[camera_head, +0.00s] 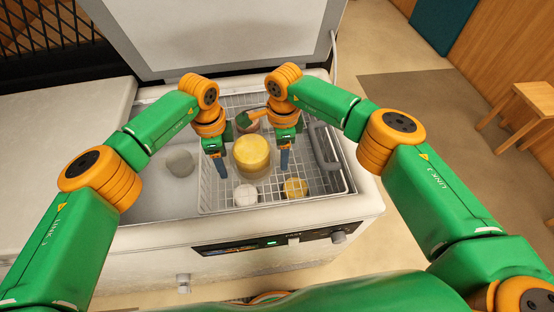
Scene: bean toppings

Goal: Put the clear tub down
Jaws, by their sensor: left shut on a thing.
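The clear tub (252,156), round with yellow contents, is over the wire basket in the open chest freezer. My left gripper (221,167) is at the tub's left side and shut on it. My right gripper (284,161) points down at the tub's right side; its jaws are too small to judge. I cannot tell whether the tub's base touches the basket floor, as its underside is hidden.
A white-lidded tub (245,195) and a yellow-topped tub (296,188) stand in front in the wire basket (215,198). A pot with green and orange (246,121) is behind. A grey round container (180,162) is at left in the freezer (150,205).

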